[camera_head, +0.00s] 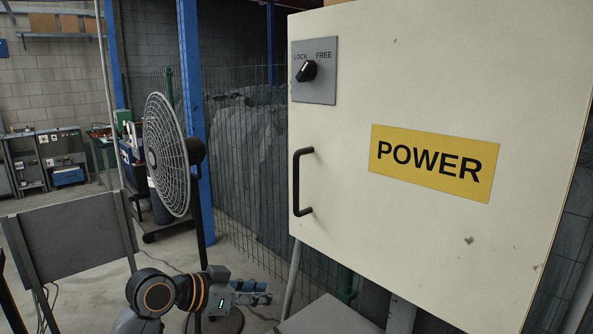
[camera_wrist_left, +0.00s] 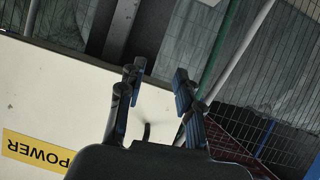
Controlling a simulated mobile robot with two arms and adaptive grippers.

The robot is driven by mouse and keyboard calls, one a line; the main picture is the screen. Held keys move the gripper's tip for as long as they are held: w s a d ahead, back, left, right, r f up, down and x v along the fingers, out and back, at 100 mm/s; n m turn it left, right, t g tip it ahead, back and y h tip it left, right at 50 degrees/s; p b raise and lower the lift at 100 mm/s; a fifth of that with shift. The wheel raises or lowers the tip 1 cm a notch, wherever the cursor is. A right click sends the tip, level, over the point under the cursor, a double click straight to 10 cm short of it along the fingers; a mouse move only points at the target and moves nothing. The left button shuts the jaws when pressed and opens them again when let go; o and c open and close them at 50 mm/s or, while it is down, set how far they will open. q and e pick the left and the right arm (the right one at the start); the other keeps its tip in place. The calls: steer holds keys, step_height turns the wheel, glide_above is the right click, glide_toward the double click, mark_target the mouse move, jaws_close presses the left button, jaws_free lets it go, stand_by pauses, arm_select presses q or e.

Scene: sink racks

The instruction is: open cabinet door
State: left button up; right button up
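The pale cabinet door (camera_head: 345,245) fills the right of the head view and looks shut. It has a yellow POWER label (camera_head: 433,163), a black vertical bar handle (camera_head: 297,182) near its left edge, and a black knob (camera_head: 306,71) on a grey LOCK/FREE plate above; which word the knob points to is unclear. My left gripper (camera_head: 262,292) is below and left of the handle, apart from it. In the left wrist view its fingers (camera_wrist_left: 158,82) are spread and empty, with the door (camera_wrist_left: 60,95) behind and part of the dark handle (camera_wrist_left: 147,131) showing. My right gripper is out of view.
A standing fan (camera_head: 168,155) is left of the cabinet, near a blue post (camera_head: 190,90). A grey panel (camera_head: 72,240) stands at the lower left. A wire mesh fence (camera_head: 245,160) runs behind the cabinet. The space directly before the door looks clear.

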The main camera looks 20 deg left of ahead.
arm_select(q)
steer(key=w+a+r+m+t+h, duration=0.1)
steer(key=a+r+t+h, duration=0.15)
steer(key=r, duration=0.95)
steer(key=w+a+r+m+t+h, duration=0.1)
steer(key=a+r+h, duration=0.15)
steer(key=r, duration=0.85)
steer(key=shift+g+y, duration=0.25)
steer(key=shift+y, duration=0.05)
steer(key=p+x, duration=0.6)
steer(key=x, duration=0.7)
steer(key=shift+d, duration=0.15)
steer(key=shift+f, duration=0.1)
jaws_close()
